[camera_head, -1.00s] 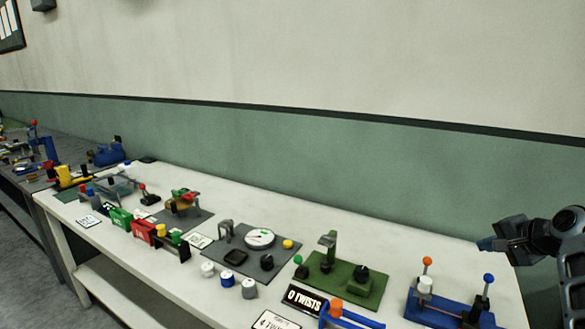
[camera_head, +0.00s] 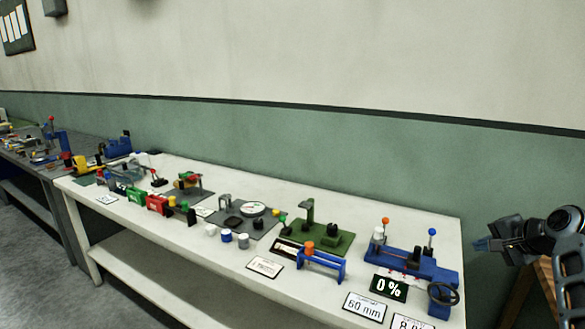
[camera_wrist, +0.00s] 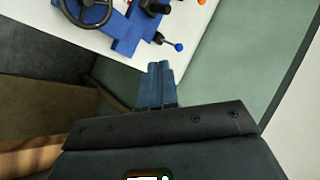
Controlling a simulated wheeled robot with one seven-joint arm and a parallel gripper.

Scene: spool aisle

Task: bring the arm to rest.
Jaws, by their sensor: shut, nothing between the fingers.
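My gripper (camera_head: 484,244) is at the right edge of the head view, held in the air beyond the right end of the white table. Its jaws are shut with nothing between them. In the wrist view the two blue-grey fingers of my gripper (camera_wrist: 160,72) lie side by side, apart from the table and its devices. My arm is folded close at the right edge of the head view; most of it is out of frame.
The white table (camera_head: 190,263) carries several devices: a blue fixture (camera_head: 412,262) with a handwheel (camera_head: 443,293), a green-based device (camera_head: 318,239) and a dial device (camera_head: 252,209). The wheel also shows in the wrist view (camera_wrist: 86,12). A brown wooden thing (camera_head: 546,280) stands below my arm.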

